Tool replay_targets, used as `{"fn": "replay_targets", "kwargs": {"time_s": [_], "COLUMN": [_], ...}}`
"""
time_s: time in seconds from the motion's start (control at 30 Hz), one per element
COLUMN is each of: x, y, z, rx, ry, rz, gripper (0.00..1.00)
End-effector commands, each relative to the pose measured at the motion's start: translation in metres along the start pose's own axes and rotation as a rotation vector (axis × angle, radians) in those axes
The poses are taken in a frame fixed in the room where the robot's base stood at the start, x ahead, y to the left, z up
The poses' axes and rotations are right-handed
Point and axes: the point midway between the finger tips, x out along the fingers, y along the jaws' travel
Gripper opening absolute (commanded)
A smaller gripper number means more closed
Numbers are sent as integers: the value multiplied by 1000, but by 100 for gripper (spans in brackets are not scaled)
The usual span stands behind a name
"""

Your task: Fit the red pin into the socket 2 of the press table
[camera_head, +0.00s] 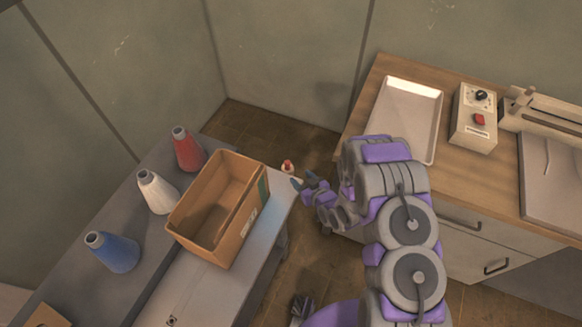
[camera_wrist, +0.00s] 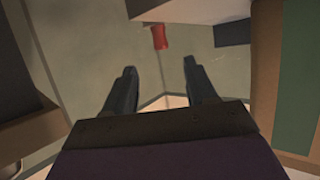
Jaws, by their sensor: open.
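A small red piece, which looks like the red pin (camera_head: 287,166), stands at the far right end of the light-topped table (camera_head: 205,290), beside the cardboard box. A pale piece shows just under it. A red piece, apparently the same pin (camera_wrist: 160,37), shows in the wrist view beyond the fingertips, roughly centred between them. My gripper (camera_head: 304,182) is just right of the pin, open and empty. Its two fingers (camera_wrist: 160,66) are spread apart in the wrist view. A small dark mark (camera_head: 171,320) lies on the light tabletop; I cannot tell which socket, if any, it is.
An open cardboard box (camera_head: 205,228) stands close left of the pin. A wooden counter at right holds a metal tray (camera_head: 407,115) and a control box (camera_head: 474,115). Floor shows between.

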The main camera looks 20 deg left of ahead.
Motion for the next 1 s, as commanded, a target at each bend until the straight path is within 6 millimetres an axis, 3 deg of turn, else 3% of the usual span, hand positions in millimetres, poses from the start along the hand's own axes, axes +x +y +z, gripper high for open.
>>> {"fn": "replay_targets", "kwargs": {"time_s": [0.1, 0.2, 0.53, 0.83, 1.0], "x": [25, 37, 45, 89, 97], "y": [-3, -2, 6, 6, 7], "z": [1, 0, 1, 7, 5], "rx": [-3, -3, 5, -3, -1], "ry": [-1, 1, 6, 0, 0], "rz": [0, 0, -2, -2, 0], "gripper": [56, 56, 56, 56, 56]}}
